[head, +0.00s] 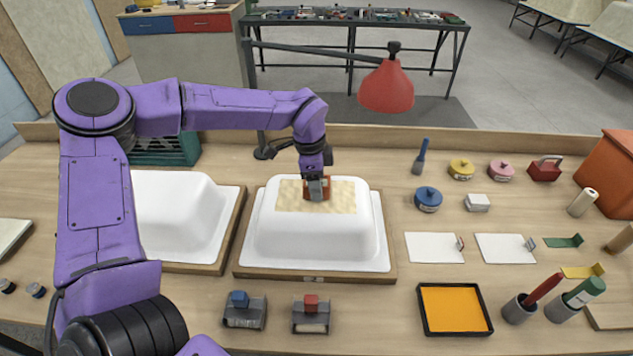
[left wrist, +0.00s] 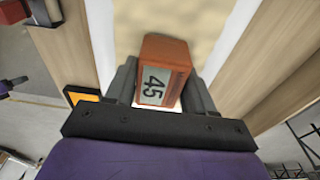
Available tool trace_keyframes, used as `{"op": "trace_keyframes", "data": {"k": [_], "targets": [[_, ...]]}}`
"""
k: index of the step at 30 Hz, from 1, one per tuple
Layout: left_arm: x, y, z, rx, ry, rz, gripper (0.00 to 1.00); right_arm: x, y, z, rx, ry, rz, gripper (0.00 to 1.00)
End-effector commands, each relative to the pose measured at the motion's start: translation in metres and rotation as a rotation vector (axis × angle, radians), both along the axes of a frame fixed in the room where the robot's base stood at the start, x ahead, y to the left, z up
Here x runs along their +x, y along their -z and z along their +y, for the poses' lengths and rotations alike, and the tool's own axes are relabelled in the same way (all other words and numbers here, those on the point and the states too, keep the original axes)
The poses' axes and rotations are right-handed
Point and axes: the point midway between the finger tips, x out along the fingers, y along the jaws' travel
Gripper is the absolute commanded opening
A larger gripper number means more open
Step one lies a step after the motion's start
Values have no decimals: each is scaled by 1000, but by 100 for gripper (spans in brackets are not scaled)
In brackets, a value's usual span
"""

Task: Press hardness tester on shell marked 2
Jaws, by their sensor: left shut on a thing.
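My left gripper (head: 317,180) is shut on the hardness tester (left wrist: 167,62), an orange-brown block whose display reads 45. In the head view the tester is at the top of the middle white shell (head: 310,235), over its beige rough patch (head: 342,196). I cannot tell for sure whether its tip touches the patch. The shell lies upside down on a wooden-edged board; the small mark on the board's front edge (head: 313,278) is too small to read. Another white shell (head: 180,215) lies to the left, partly hidden by my left arm. My right gripper is not in view.
A red lamp (head: 387,85) hangs behind the middle shell. An orange tray (head: 454,309), white cards (head: 434,247) and several tins and tools fill the right side. Clear tabletop lies between them.

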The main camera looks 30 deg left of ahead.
Motion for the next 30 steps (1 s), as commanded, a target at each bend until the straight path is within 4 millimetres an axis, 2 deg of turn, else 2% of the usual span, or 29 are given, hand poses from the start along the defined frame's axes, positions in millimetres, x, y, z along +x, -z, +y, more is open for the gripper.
{"op": "trace_keyframes", "data": {"k": [21, 30], "targets": [[1, -68, 0, -1, 0, -3, 29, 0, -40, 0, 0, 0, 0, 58], [0, -70, 0, 0, 1, -1, 29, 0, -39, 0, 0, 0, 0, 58]]}}
